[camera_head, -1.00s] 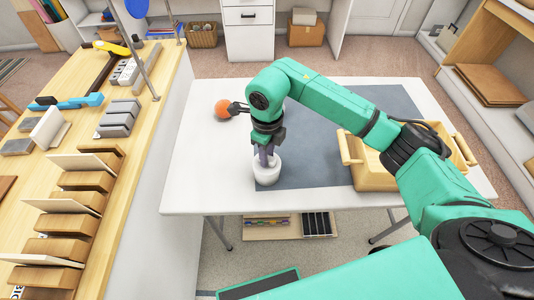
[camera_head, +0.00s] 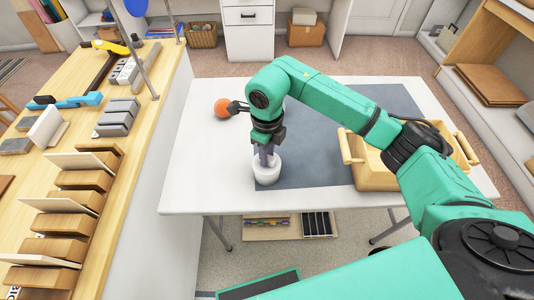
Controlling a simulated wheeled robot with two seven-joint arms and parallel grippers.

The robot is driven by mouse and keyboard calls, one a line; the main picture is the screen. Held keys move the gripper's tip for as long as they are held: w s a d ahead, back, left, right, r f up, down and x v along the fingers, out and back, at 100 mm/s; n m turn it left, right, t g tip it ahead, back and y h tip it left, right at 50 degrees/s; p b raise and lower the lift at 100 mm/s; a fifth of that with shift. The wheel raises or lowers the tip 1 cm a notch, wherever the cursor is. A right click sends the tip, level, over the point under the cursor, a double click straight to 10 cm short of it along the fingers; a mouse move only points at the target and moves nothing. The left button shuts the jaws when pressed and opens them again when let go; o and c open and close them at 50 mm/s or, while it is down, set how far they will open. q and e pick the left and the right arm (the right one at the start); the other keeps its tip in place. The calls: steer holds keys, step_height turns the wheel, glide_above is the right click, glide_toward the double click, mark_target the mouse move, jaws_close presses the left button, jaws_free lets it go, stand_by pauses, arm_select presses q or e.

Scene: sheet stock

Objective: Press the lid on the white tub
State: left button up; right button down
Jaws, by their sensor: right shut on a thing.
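The white tub (camera_head: 267,174) stands upright on the white table, at the left edge of the dark grey mat. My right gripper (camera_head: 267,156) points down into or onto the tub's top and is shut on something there. The held thing is mostly hidden by the fingers and the tub's rim; I cannot make out the lid clearly. My left gripper is not in view.
An orange ball-like object (camera_head: 222,108) lies at the table's left, behind the tub. A wooden tray with handles (camera_head: 372,178) stands on the right, partly under my right arm. The grey mat (camera_head: 310,160) is clear between them. A wooden workbench (camera_head: 135,165) with several blocks stands at left.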

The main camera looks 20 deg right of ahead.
steer(key=shift+c, duration=0.6)
jaws_free()
steer(key=shift+r, duration=0.15)
steer(key=shift+r+p, duration=2.15)
steer(key=shift+r, duration=1.3)
steer(key=shift+f, duration=0.15)
